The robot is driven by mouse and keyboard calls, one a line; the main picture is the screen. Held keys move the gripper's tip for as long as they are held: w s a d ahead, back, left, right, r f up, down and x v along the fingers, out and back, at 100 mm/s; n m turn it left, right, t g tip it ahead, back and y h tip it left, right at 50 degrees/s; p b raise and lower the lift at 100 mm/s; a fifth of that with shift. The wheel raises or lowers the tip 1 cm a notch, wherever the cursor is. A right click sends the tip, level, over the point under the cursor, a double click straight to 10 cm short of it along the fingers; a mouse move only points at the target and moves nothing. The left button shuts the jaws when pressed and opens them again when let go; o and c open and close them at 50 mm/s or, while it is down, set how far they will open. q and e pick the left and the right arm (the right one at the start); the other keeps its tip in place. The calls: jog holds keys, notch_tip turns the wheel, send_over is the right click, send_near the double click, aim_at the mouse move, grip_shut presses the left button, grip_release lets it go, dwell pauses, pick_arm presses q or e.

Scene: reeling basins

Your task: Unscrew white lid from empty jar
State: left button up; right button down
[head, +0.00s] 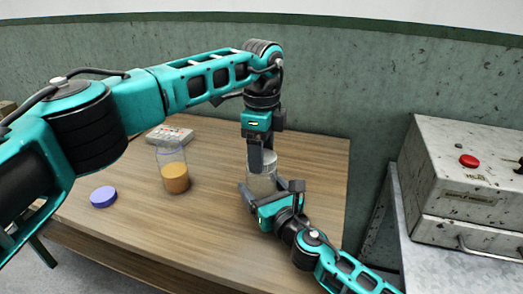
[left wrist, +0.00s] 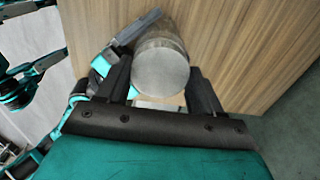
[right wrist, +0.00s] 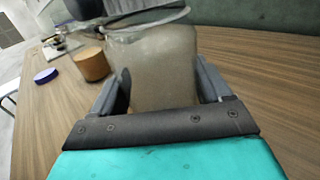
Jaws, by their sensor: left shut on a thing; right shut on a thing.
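The empty jar (head: 262,184) stands upright on the wooden table; its clear, greyish body fills the middle of the right wrist view (right wrist: 165,70). The white lid shows as a pale grey disc in the left wrist view (left wrist: 161,68). My left gripper (head: 262,158) points straight down from above, shut on the lid with a finger on each side. My right gripper (head: 264,190) comes in low from the front right, shut on the jar's body. In the head view the left fingers partly hide the lid. I cannot tell whether the lid sits loose or tight.
A jar with orange contents (head: 175,177) stands to the left, and a purple lid (head: 103,196) lies near the table's left side. A pale tray with small items (head: 170,135) lies behind. A grey metal box with a red button (head: 470,160) stands right of the table (head: 215,225).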

pick_arm(q)
jog(key=shift+r, duration=0.15)
dwell(0.5)
jog(key=shift+r, duration=0.95)
jog(key=shift+r, duration=0.1)
jog(key=shift+r, duration=1.9)
pick_arm(e)
grip_release()
jog(key=shift+s, duration=0.1)
